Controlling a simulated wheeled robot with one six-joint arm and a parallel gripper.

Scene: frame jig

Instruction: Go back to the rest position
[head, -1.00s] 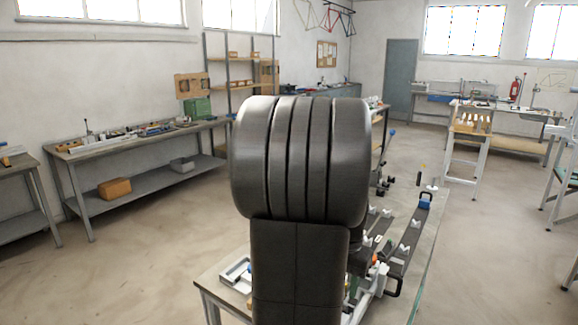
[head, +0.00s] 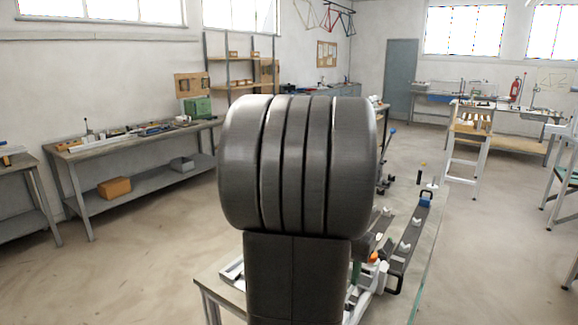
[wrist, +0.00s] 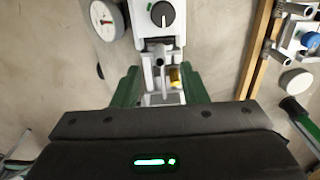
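In the wrist view my gripper (wrist: 160,88) shows two green fingers standing apart, with a dark body below them. A pale grey device with a black knob (wrist: 162,14) shows beyond and between the fingers, with a small yellow part near it. I see no clear grip on it. In the head view my own dark arm fills the middle and hides my gripper and much of the bench (head: 208,287). The frame jig (head: 405,245), with dark rails and white V-shaped supports, shows to the right of my arm.
A round white-faced gauge (wrist: 106,18) and a wooden strip (wrist: 256,50) flank the device. A long workbench (head: 140,145) stands left, with an orange-brown box (head: 115,187) on its lower shelf. A stand (head: 467,150) is at right. Floor between is clear.

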